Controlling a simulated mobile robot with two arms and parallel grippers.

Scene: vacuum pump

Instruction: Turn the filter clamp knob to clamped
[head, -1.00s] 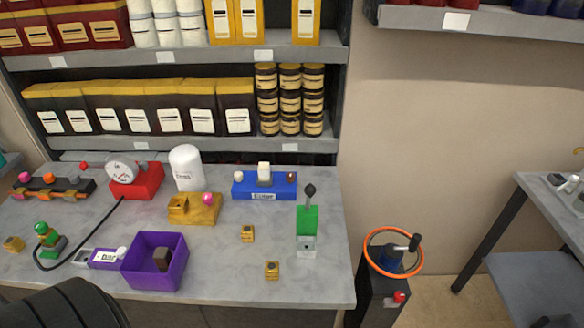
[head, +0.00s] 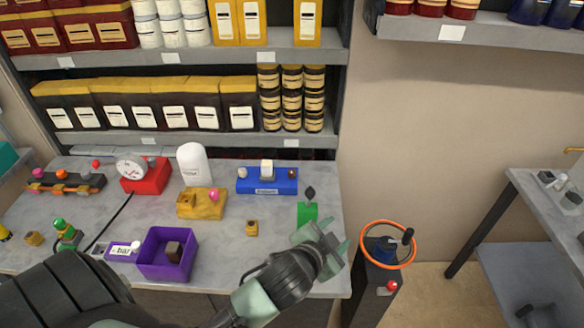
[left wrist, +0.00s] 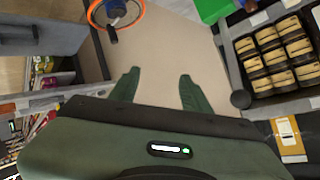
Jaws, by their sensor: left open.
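My left gripper (head: 324,238) is open in front of the green block (head: 307,211) with the dark lever, hiding its lower part. Its two green fingers show apart and empty in the left wrist view (left wrist: 159,76). I cannot tell which knob is the filter clamp knob. A yellow block (head: 196,208) with a pink knob (head: 214,194) stands mid-table. Behind it is a blue block (head: 267,187) with a white knob in the middle; its label is too small to read surely. A green part also shows at the top of the left wrist view (left wrist: 212,9). My right gripper is not in view.
A red block with a round gauge (head: 131,167), a white canister (head: 194,163) and a purple bin (head: 150,268) stand on the grey table (head: 225,235). An orange ring wheel (head: 363,252) on a dark stand is right of the table. Stocked shelves (head: 195,60) rise behind.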

